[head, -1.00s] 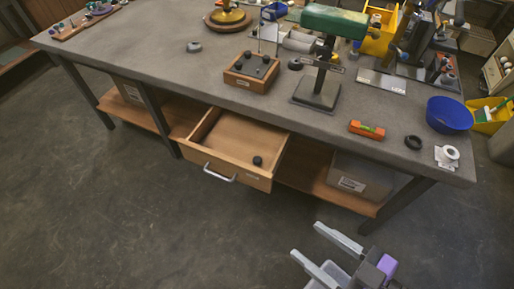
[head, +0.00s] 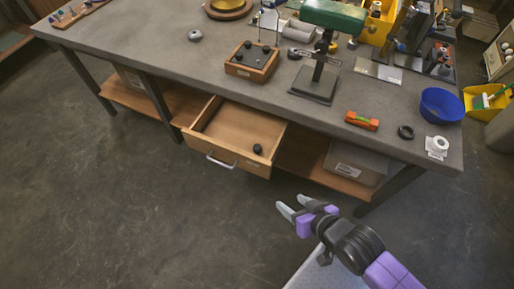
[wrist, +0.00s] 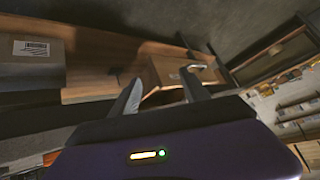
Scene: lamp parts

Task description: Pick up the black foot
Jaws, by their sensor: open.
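A small black foot (head: 257,148) lies in the open wooden drawer (head: 228,160), near its front right corner. More small black pieces sit in a wooden block (head: 252,62) on the bench top; I cannot tell whether they are feet too. My gripper (head: 291,203) is open and empty, in front of the bench and to the lower right of the drawer, apart from it. In the wrist view the two fingers (wrist: 160,92) are spread, with the drawer beyond them. The foot cannot be made out there.
The drawer's metal handle (head: 221,160) sticks out at the front. A green lamp (head: 333,15), an orange level (head: 362,121), a black ring (head: 406,132) and a blue bowl (head: 441,105) are on the bench. The floor in front is clear.

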